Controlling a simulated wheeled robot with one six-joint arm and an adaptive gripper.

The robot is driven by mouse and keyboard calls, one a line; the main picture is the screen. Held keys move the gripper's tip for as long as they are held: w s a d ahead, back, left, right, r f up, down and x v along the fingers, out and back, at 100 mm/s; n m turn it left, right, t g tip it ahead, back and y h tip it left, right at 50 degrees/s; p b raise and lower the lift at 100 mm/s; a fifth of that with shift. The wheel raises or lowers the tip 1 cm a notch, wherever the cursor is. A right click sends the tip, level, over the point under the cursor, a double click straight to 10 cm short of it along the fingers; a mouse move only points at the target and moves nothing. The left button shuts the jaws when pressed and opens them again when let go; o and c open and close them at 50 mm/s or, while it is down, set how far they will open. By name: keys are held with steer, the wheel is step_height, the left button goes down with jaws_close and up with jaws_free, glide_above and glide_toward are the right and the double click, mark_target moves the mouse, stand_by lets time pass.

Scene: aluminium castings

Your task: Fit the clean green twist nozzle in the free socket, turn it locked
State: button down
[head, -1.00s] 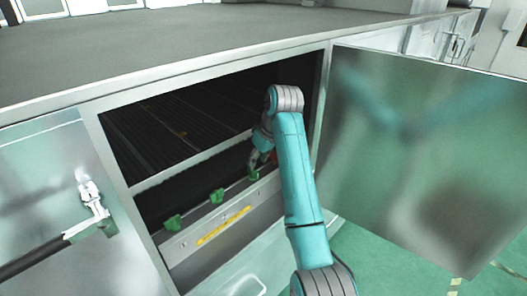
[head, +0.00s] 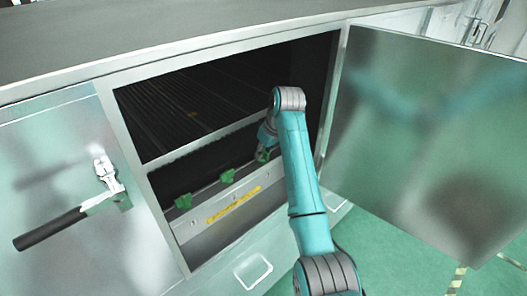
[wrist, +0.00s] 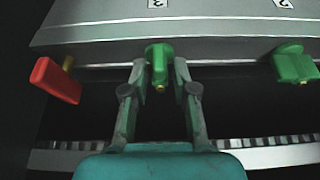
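In the wrist view a green twist nozzle (wrist: 159,55) stands at the bar below the label 3. My gripper (wrist: 161,72) has one finger on each side of it, close against it, and appears shut on it. Whether the nozzle is fully seated is hidden. A second green nozzle (wrist: 293,64) sits at the bar to the right, near the label 2. In the head view two green nozzles, one at the left (head: 183,201) and one in the middle (head: 227,176), sit on the rail, with a third (head: 264,155) at my gripper. I see no free socket clearly.
A red-handled valve (wrist: 56,80) is left of my gripper in the wrist view. The open cabinet door (head: 430,140) stands right of my arm. A black-handled latch (head: 60,226) sticks out at the left. The cabinet opening's frame (head: 335,100) is close to my arm.

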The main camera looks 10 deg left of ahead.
stand_by(0.3)
steer(key=m+t+h, duration=0.1)
steer(key=m, duration=0.3)
steer(key=shift+m+h, duration=0.5)
steer(key=shift+m, duration=0.7)
steer(key=shift+m+t+h, duration=0.3)
steer(key=shift+m+h, duration=0.2)
steer(key=shift+m, duration=0.7)
steer(key=m+h, duration=0.1)
steer(key=m, duration=0.3)
steer(key=shift+h, duration=0.3)
steer(key=m+h, duration=0.1)
steer(key=m, duration=0.1)
steer(key=m+g, duration=0.1)
steer(key=m, duration=0.2)
steer(key=shift+f+h, duration=0.1)
steer(key=shift+h, duration=0.3)
